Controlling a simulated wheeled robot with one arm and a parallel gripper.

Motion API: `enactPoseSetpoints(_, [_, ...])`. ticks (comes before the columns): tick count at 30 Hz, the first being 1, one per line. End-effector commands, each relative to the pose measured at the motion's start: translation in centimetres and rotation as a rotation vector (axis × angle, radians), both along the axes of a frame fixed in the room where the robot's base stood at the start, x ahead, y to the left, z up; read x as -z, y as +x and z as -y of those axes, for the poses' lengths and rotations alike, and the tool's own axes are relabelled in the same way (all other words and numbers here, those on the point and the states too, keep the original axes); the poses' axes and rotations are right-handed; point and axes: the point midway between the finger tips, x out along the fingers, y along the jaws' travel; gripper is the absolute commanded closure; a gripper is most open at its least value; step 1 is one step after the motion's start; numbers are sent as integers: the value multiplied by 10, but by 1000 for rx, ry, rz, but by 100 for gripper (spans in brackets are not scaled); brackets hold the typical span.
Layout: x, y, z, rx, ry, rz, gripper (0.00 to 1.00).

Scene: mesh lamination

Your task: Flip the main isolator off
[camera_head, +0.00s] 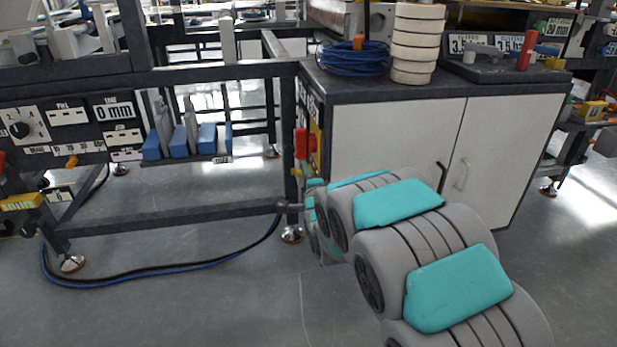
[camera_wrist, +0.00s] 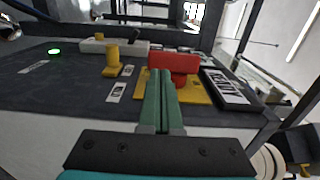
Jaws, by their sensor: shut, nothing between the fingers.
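The main isolator shows in the wrist view as a red handle (camera_wrist: 174,66) on a yellow plate (camera_wrist: 195,92). In the head view its red handle (camera_head: 301,143) stands out from the side of the white cabinet, beside the frame post. My gripper (camera_wrist: 159,75) has its two green fingers shut together and empty. The fingertips overlap the left part of the red handle in the wrist view; I cannot tell whether they touch it. In the head view my arm hides the fingers.
A yellow knob (camera_wrist: 112,58), a lit green lamp (camera_wrist: 54,51) and a black-and-white label plate (camera_wrist: 226,88) share the isolator's panel. The white cabinet (camera_head: 400,150) and the dark frame post (camera_head: 290,110) stand close to my arm. A blue hose (camera_head: 150,272) lies on the floor.

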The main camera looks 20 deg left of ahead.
Motion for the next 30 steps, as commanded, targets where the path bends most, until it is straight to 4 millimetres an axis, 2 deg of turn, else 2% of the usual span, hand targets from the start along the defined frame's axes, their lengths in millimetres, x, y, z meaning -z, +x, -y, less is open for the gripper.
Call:
enactPoseSetpoints(6, [-1,28,-16,1,1,3,100])
enactPoseSetpoints(13, [-1,47,-28,0,1,4,100])
enactPoseSetpoints(30, [0,52,-32,0,1,3,100])
